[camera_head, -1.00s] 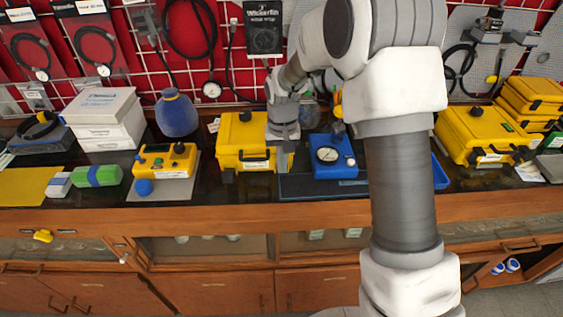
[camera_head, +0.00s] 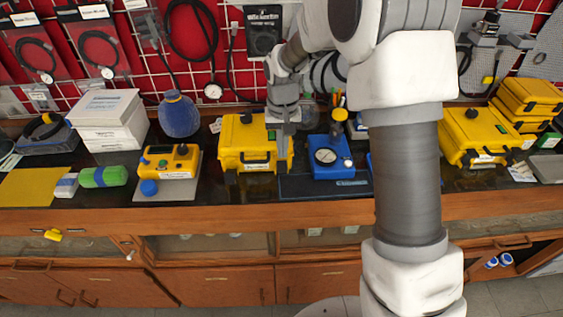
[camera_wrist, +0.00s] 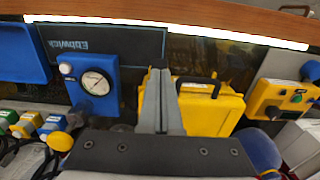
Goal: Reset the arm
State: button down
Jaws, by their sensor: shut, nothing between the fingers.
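My gripper (camera_head: 282,150) hangs over the bench in the head view, at the right front of a yellow case (camera_head: 232,147). Its fingers point down and are closed together with nothing between them. In the wrist view my gripper (camera_wrist: 158,72) shows as two grey fingers side by side, between the yellow case (camera_wrist: 222,112) and a blue gauge box (camera_wrist: 88,85). I cannot tell whether the fingers touch the case. My arm rises at the right and bends back over the bench, hiding part of it.
The blue gauge box (camera_head: 331,157) stands close right of my gripper on a dark mat (camera_head: 300,186). A yellow control box (camera_head: 168,161) is left, with a blue flask (camera_head: 179,115) behind. Yellow cases (camera_head: 475,135) stand right. Cables hang on the red wall grid.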

dwell(0.4)
jog(key=s+d+r+t, duration=0.1)
jog(key=s+d+r, duration=0.2)
jog(key=s+r, duration=0.35)
jog(key=s+d+r+t, duration=0.2)
jog(key=s+d+r, duration=0.2)
jog(key=r, duration=0.6)
jog(key=s+d+r+t, duration=0.1)
jog(key=s+d, duration=0.1)
jog(key=s, duration=0.5)
jog(key=s+d+r+t, duration=0.1)
jog(key=s+d+r, duration=0.1)
jog(key=s, duration=0.6)
jog(key=shift+r+t, duration=0.25)
jog(key=shift+t, duration=0.05)
jog(key=shift+w, duration=0.15)
